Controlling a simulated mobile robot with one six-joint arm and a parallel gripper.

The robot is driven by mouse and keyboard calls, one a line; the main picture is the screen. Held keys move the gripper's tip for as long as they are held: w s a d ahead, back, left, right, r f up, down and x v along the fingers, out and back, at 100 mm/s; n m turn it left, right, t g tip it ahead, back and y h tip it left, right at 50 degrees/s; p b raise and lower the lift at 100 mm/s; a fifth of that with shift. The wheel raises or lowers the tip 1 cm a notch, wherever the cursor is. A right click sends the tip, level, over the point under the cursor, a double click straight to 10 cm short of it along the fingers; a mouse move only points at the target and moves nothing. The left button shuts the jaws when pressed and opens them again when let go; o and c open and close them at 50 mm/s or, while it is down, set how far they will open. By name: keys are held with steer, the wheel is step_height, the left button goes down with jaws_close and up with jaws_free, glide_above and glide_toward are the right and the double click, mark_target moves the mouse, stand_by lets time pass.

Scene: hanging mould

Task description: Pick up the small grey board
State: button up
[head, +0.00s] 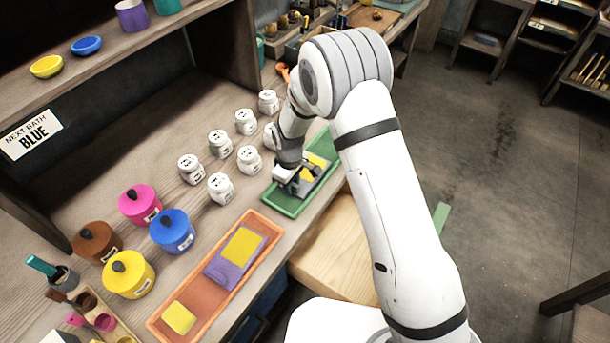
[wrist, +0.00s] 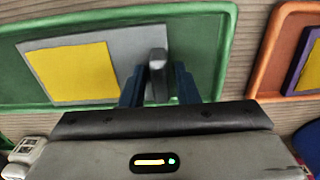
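The small grey board (wrist: 129,50) lies in the green tray (wrist: 225,50) with a yellow square (wrist: 75,70) on it. A grey upright grip (wrist: 157,75) stands at the board's right end in the wrist view. My gripper (wrist: 159,82) has its two blue fingers on either side of this grip, with a narrow gap visible, so it looks open around it. In the head view my gripper (head: 290,180) is low over the near end of the green tray (head: 292,211), and it partly hides the board (head: 322,178).
An orange tray (head: 157,322) beside the green one holds a purple board (head: 222,272) with a yellow piece and a loose yellow square (head: 179,318). Several white jars (head: 220,188) stand behind. Coloured pots, including a blue one (head: 172,232), stand left. A shelf (head: 150,45) is above.

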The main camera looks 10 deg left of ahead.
jaws_close()
